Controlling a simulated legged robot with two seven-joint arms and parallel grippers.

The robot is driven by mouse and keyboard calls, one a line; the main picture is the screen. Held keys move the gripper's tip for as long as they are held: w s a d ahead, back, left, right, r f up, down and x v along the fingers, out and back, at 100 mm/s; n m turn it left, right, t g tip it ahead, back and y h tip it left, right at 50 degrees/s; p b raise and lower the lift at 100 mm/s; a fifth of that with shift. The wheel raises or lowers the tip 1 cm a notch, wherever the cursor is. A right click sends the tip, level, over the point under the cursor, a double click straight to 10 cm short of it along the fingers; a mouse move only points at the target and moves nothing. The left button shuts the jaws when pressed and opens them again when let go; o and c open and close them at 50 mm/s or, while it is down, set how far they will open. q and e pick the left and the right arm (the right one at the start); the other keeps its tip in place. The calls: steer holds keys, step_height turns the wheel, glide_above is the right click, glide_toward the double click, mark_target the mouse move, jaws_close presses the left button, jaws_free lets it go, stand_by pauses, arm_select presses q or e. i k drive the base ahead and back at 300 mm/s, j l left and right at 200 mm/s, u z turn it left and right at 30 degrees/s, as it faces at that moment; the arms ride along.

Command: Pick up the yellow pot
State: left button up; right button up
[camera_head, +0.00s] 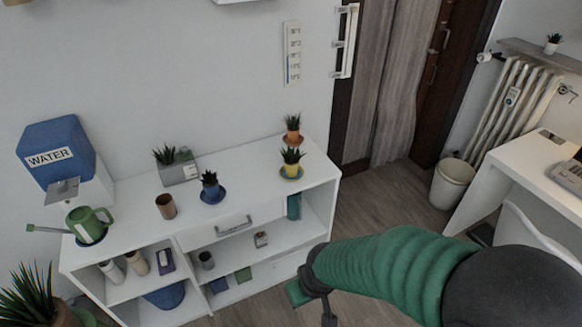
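My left gripper is not in view.
An orange pot (293,137) stands just behind the yellow pot. A blue pot (211,190), a brown cup (166,206), a grey planter (178,172), a green watering can (88,224) and a blue water container (56,150) stand farther left. The desk top's front right is clear.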

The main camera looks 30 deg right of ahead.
mark_target(291, 161)
steer(key=i+l+u, duration=0.1)
steer(key=i+l, duration=0.25)
steer(key=i+l+u, duration=0.15)
steer(key=i+l, duration=0.25)
steer(key=i+l+u, duration=0.1)
steer(key=i+l, duration=0.2)
steer(key=l, duration=0.2)
steer(key=i+l+u, duration=0.1)
steer(key=i+l, duration=0.25)
steer(key=l, duration=0.15)
